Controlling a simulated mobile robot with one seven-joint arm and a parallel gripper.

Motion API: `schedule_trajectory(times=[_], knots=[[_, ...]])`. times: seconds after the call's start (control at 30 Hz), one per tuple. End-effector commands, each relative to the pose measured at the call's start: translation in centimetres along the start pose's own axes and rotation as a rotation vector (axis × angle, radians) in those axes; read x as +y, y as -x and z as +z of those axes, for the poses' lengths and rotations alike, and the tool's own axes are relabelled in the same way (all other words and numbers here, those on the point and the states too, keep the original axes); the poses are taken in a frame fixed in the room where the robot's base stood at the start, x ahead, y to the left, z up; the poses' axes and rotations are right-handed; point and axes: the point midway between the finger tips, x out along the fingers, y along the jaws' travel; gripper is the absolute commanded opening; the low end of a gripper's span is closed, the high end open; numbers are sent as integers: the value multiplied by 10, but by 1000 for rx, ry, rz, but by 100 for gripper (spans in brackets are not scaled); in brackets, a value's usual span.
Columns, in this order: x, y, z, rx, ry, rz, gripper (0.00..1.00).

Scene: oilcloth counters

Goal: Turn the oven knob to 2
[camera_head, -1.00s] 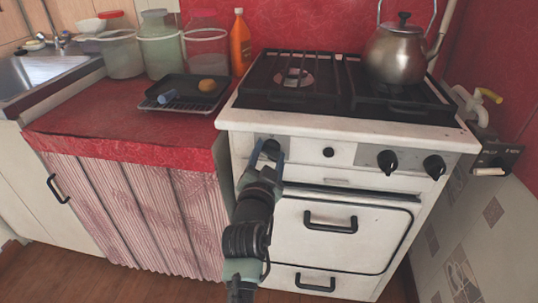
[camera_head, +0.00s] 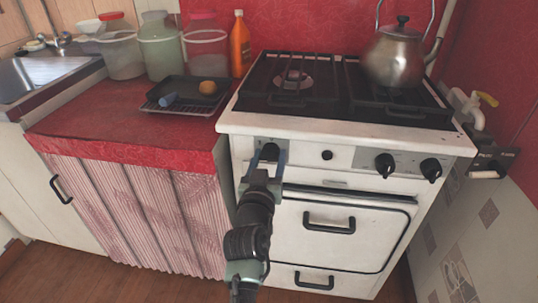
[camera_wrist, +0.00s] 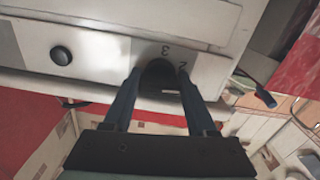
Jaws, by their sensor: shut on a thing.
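The oven knob (camera_head: 270,151) is black and sits at the left end of the stove's white front panel. My gripper (camera_head: 268,158) reaches it from the front. In the wrist view the two blue fingers of my gripper (camera_wrist: 159,76) are shut on the dark knob (camera_wrist: 157,80), one on each side. The printed digits 3 and 2 show on the panel beside the knob in the wrist view, the 2 close to the right finger.
A small black button (camera_head: 327,155) and two more black knobs (camera_head: 386,165) lie to the right on the panel. The oven door handle (camera_head: 329,223) is below. A steel kettle (camera_head: 396,55) stands on the hob. A red counter (camera_head: 120,133) adjoins on the left.

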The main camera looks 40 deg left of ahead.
Motion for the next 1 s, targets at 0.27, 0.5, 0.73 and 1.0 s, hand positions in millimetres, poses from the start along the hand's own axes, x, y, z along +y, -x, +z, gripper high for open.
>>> schedule_trajectory(times=[0.27,0.5,0.73,1.0], knots=[[0,0,0,-3,224,0,2],[0,0,1,-3,350,0,2],[0,0,1,-3,404,0,2],[0,0,2,-3,417,-1,2]])
